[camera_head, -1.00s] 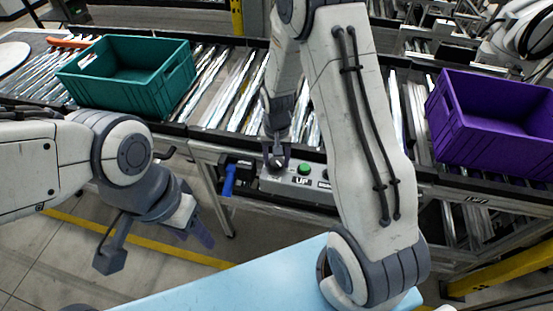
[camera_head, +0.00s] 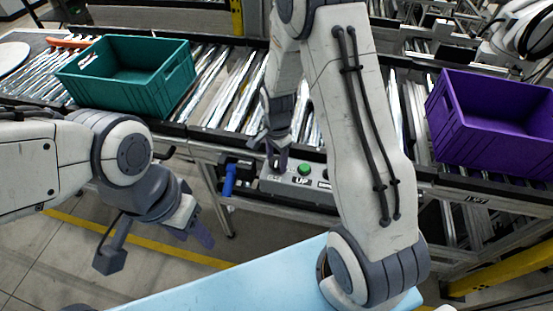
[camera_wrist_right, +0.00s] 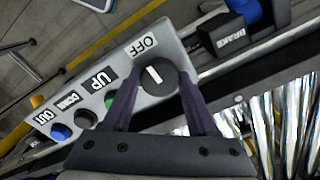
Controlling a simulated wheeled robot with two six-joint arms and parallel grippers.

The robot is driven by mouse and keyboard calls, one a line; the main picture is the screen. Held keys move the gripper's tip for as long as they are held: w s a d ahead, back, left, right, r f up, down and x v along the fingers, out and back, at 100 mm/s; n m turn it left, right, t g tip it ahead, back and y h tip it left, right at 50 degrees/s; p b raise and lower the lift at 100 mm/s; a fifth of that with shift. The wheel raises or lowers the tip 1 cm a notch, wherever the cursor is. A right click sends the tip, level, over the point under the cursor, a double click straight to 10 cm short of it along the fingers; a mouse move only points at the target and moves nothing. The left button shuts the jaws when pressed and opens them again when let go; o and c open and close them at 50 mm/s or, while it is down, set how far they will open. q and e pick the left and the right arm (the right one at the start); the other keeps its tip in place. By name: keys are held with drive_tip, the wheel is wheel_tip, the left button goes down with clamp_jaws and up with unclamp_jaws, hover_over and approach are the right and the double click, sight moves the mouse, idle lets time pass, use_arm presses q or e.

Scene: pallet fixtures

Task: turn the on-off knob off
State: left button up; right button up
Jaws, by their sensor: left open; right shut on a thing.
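The on-off knob (camera_wrist_right: 153,80) is a dark round dial with a white mark, on a grey control box (camera_wrist_right: 115,65). The white "OFF" label (camera_wrist_right: 143,45) is beside it, and the mark points roughly along the line to that label. My right gripper (camera_head: 277,165) comes down on the left end of the control box (camera_head: 315,193). In the right wrist view its fingers (camera_wrist_right: 158,85) are shut on the knob, one on each side. My left gripper (camera_head: 157,250) is open and empty, apart from the box.
A green button (camera_head: 304,168) labelled "UP" and other buttons are on the same box. A blue handle (camera_head: 229,181) stands left of it. A teal crate (camera_head: 150,95) and a purple crate (camera_head: 490,145) sit on the roller conveyor behind.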

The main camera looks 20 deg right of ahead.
sight(277, 161)
drive_tip(key=shift+m, duration=0.4)
drive_tip(key=o, duration=1.4)
drive_tip(key=shift+c, duration=0.2)
wheel_tip(277, 161, up, 10)
drive_tip(key=b, duration=0.1)
drive_tip(key=shift+r, duration=0.25)
drive_tip(key=s+a+r+n, duration=0.5)
drive_tip(key=s+a+n, duration=0.4)
drive_tip(key=a, duration=0.1)
drive_tip(key=s+a+r+n+y, duration=0.1)
drive_tip(key=s+a+n, duration=0.3)
drive_tip(key=s+n, duration=0.9)
drive_tip(key=shift+s+r, duration=0.65)
drive_tip(key=shift+s, duration=0.2)
